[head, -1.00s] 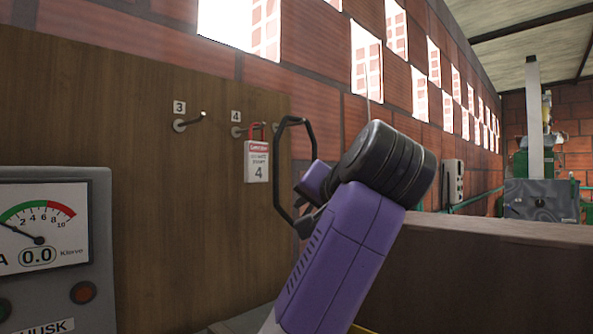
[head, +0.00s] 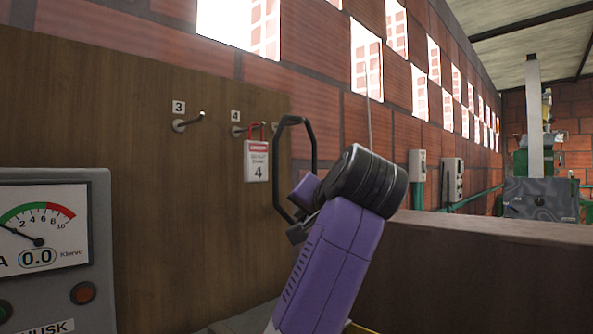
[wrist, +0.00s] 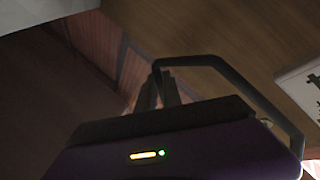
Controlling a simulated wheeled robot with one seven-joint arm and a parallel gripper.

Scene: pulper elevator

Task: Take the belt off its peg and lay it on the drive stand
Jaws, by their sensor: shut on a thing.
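The belt is a thin black loop (head: 311,150) standing up in front of the right edge of the wooden board in the head view. My gripper (head: 297,230) is at the loop's lower end and shut on it. In the wrist view the belt (wrist: 235,78) arches from the fingers (wrist: 160,92) to the right. A peg end shows just beside the loop's upper left; I cannot tell whether the belt touches it. My purple and black arm hides the area behind and below. I cannot pick out the drive stand.
The board (head: 140,220) carries peg 3 (head: 187,123) and peg 4 (head: 240,130), with a red lock and danger tag (head: 257,161). A grey meter box (head: 80,185) stands front left. A brown ledge (head: 480,250) spans the right, with grey machinery (head: 540,200) beyond.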

